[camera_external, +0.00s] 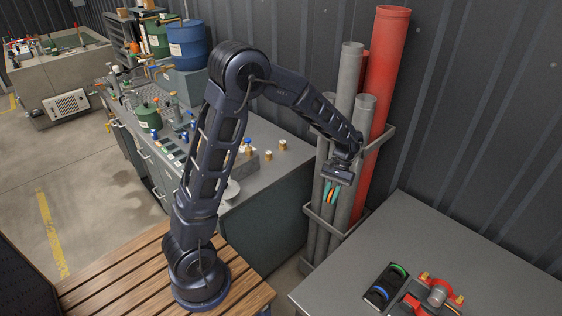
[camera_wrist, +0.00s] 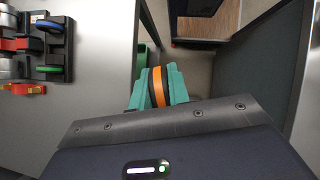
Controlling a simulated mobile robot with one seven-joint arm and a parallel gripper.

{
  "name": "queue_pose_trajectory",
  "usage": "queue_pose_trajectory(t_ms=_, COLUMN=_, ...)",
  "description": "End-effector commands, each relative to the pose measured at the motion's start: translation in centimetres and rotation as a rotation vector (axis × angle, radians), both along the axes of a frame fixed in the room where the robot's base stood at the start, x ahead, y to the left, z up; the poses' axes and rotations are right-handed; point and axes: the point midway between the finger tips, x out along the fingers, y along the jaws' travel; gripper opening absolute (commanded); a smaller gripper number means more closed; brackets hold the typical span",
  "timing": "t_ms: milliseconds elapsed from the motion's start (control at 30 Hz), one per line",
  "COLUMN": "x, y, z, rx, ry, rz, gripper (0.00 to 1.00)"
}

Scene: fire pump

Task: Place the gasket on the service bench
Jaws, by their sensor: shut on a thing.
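My gripper (camera_external: 331,192) is shut on an orange gasket. In the wrist view the orange gasket (camera_wrist: 157,87) stands edge-on between the two teal fingers. In the external view gripper and gasket are in front of the grey pipes, in the gap between two benches. A grey bench (camera_external: 470,250) is at the lower right. On it lies a black holder (camera_external: 371,279) with a green ring (camera_external: 399,269) and a blue ring (camera_external: 380,292); it also shows at the upper left of the wrist view. Which bench is the service bench is not marked.
A red and grey pump assembly (camera_external: 438,296) sits beside the black holder. Tall grey pipes (camera_external: 349,75) and a red pipe (camera_external: 388,60) stand in a rack by the wall. A cluttered workbench (camera_external: 270,165) is behind my arm. The right bench's far part is clear.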

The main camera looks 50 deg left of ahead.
Motion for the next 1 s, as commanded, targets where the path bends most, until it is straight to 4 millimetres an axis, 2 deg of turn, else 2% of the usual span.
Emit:
queue_pose_trajectory(t_ms=33, x=-0.3, y=-1.6, z=0.4, rx=-0.001, ry=-0.002, rz=-0.043, gripper=0.00)
queue_pose_trajectory(t_ms=233, x=-1.0, y=-6.7, z=1.9, rx=0.000, ry=-0.002, rz=-0.195, gripper=0.00)
queue_pose_trajectory(t_ms=700, x=-0.1, y=-19.5, z=6.3, rx=-0.001, ry=-0.002, rz=-0.535, gripper=0.00)
queue_pose_trajectory(t_ms=1000, x=-1.6, y=-28.4, z=9.5, rx=-0.001, ry=-0.003, rz=-0.754, gripper=0.00)
